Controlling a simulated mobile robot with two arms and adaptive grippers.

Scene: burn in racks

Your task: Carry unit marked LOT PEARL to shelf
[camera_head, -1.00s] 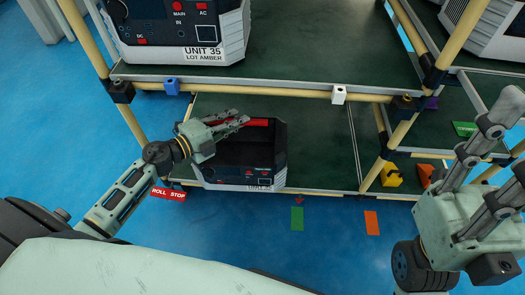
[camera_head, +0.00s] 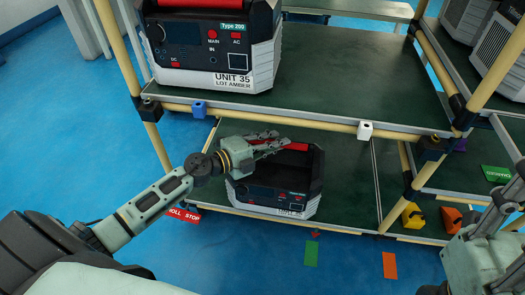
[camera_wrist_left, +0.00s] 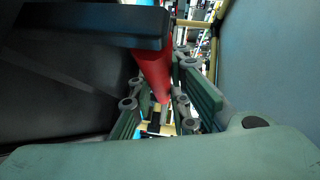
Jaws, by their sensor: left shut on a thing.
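A dark and pale grey power unit (camera_head: 266,193) with a red top handle (camera_head: 294,146) is at the lower shelf (camera_head: 347,185). Its label starts with UNIT, but the lot line is too small to read. My left gripper (camera_head: 268,143) reaches over the unit from the left and is shut on the red handle. The handle also shows between the fingers in the left wrist view (camera_wrist_left: 151,62). I cannot tell whether the unit's base touches the shelf. My right gripper (camera_head: 495,235) is cut off at the right edge, its fingers only partly visible.
The unit marked UNIT 35 LOT AMBER (camera_head: 212,52) stands on the upper shelf (camera_head: 340,80), directly above. A tan rack post (camera_head: 128,75) stands left of the units. Yellow (camera_head: 412,215) and orange (camera_head: 450,220) blocks are at the right.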

